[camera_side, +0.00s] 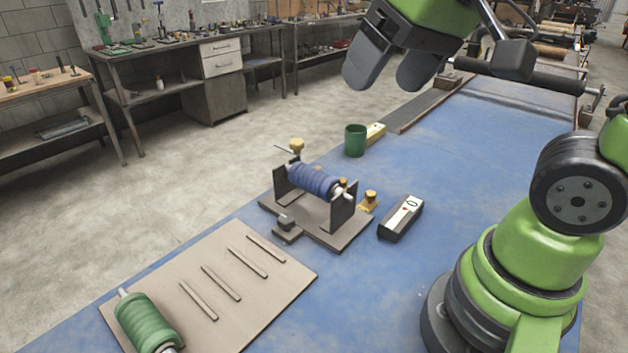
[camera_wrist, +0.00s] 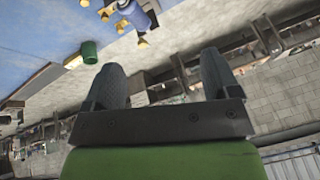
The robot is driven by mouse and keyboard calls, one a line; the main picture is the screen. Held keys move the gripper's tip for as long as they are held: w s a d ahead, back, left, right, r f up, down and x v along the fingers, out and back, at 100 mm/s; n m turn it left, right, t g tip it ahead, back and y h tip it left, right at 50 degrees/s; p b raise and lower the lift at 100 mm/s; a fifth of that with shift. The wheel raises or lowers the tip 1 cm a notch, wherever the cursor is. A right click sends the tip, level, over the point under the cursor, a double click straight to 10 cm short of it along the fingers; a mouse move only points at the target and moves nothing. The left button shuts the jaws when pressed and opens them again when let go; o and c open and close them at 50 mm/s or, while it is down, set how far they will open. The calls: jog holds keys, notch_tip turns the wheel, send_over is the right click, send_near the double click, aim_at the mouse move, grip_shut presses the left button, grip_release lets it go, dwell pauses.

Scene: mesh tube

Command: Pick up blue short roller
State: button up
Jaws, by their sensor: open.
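The blue short roller (camera_side: 314,181) lies across a dark stand (camera_side: 318,219) with two upright plates on the blue table. In the wrist view the blue roller (camera_wrist: 137,16) shows in part at the top edge. My gripper (camera_side: 392,72) is at the top of the side view, high above the table and well away from the roller. In the wrist view my gripper (camera_wrist: 160,75) has its two grey fingers apart with nothing between them.
A green roller (camera_side: 147,323) lies on a tan board (camera_side: 252,305) with several thin slats at the front left. A green cup (camera_side: 355,140) stands behind the stand. A dark box with a white top (camera_side: 402,218) sits right of it. The blue table (camera_side: 480,150) is mostly clear at the back right.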

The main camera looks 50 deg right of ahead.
jog(key=w+d+f+n+g+h, duration=0.25)
jog(key=w+f, duration=0.35)
jog(key=w, duration=0.5)
jog(key=g, duration=0.3)
send_near(314, 173)
jog(key=shift+n+h, duration=0.35)
notch_tip(314, 173, down, 5)
jog(key=shift+w+d+f, duration=0.1)
jog(key=shift+d+f, duration=0.05)
jog(key=shift+f, duration=0.05)
jog(key=shift+d+f, duration=0.25)
jog(key=shift+f, duration=0.8)
jog(key=shift+d+f, duration=0.2)
jog(key=shift+f, duration=0.8)
jog(key=shift+d+f, duration=0.25)
jog(key=shift+f, duration=0.8)
jog(key=c, duration=1.2)
